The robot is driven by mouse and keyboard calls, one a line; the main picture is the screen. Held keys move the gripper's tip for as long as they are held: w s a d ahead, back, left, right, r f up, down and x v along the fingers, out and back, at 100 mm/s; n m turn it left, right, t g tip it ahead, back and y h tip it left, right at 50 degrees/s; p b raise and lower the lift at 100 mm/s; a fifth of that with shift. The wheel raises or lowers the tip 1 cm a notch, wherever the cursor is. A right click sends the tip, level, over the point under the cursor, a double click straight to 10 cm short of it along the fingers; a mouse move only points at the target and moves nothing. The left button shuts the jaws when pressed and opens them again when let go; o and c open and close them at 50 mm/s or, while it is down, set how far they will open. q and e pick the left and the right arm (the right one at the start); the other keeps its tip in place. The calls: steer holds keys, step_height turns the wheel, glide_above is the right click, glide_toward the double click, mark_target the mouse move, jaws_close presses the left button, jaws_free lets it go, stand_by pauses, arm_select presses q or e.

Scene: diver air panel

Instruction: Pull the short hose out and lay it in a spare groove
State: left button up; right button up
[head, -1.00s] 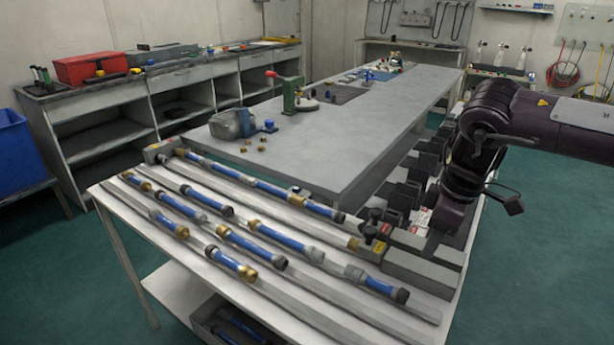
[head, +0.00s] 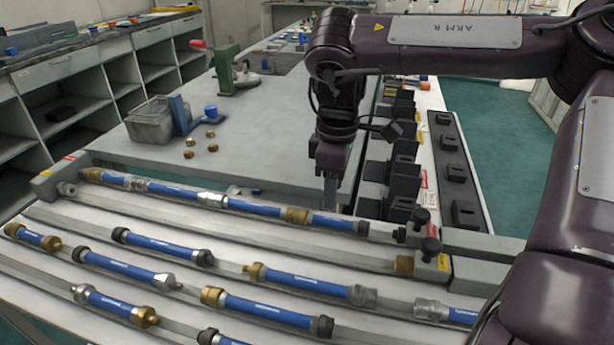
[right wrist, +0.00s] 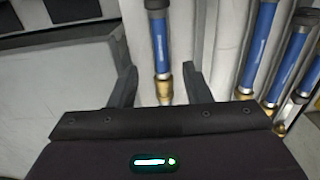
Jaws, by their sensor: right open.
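A line of blue hoses lies end to end in the far rail (head: 170,190). Its rightmost piece is a short blue hose (head: 335,222) with a brass fitting at its left end and a black end at its right. My right gripper (head: 331,204) is above this piece, pointing down. In the right wrist view the open fingers (right wrist: 160,78) stand either side of the blue hose (right wrist: 157,45), near its brass end, with gaps to both. Whether they are down at hose height I cannot tell. Grooves (head: 220,227) run along the table, some holding hoses. My left gripper is not seen.
Several loose blue hoses, such as one with a brass left end (head: 268,310), lie in the nearer grooves. A clamp block with black knobs (head: 428,248) stands at the rail's right end. Black blocks (head: 402,165) line the grey bench (head: 265,130) behind.

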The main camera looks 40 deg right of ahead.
mark_target(332, 219)
steer(key=shift+f, duration=0.5)
step_height(332, 219, down, 7)
steer(key=shift+s+r+b, duration=0.15)
steer(key=shift+r+b, duration=0.05)
steer(key=shift+b, duration=0.15)
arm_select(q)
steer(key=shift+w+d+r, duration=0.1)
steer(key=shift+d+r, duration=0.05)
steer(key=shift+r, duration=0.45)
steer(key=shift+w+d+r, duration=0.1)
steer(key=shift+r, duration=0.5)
arm_select(e)
jaws_close()
